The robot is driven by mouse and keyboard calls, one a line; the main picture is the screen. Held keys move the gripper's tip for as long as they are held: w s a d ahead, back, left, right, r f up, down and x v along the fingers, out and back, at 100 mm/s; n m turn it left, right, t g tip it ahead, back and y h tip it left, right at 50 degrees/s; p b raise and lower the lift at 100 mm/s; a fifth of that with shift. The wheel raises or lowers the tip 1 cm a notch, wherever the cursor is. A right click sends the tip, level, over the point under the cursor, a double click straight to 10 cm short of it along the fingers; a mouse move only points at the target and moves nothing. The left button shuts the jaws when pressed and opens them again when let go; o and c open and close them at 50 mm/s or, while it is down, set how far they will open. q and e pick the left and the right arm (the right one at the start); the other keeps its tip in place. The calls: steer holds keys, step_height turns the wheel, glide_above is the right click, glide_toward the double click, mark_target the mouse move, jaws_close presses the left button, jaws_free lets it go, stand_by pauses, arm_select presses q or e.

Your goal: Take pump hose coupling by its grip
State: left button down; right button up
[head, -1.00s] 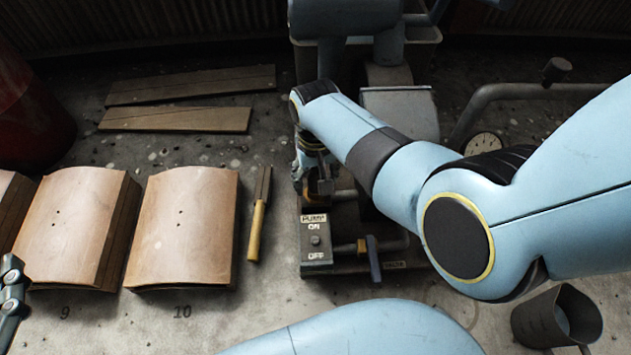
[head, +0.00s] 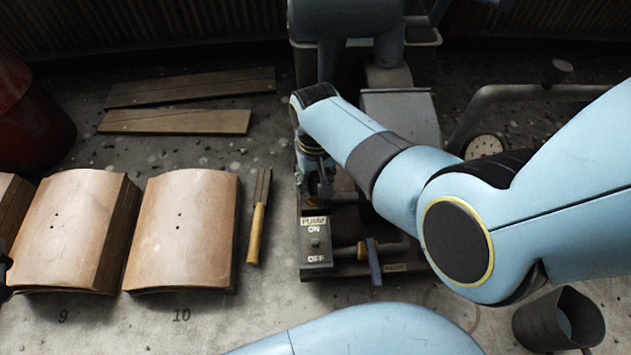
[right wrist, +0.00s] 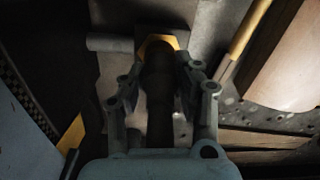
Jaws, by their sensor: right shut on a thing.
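The pump hose coupling (right wrist: 160,95) shows in the right wrist view as a dark cylinder running between the fingers, with a yellow collar (right wrist: 157,40) at its far end. My right gripper (right wrist: 162,75) is shut on it, one finger on each side. In the head view my right gripper (head: 319,182) is small and dark beside the pump, and the coupling is hard to make out there. Only a dark sliver of my left gripper (head: 4,283) shows at the left edge, so its fingers cannot be read.
The pump switch box (head: 315,240) and a blue-handled valve (head: 373,262) sit just in front of the right gripper. A yellow-handled tool (head: 257,225) and curved wooden blocks (head: 185,230) lie to the left. A dark cup (head: 560,322) stands at lower right.

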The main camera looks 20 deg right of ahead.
arm_select(q)
steer(key=shift+f, duration=0.1)
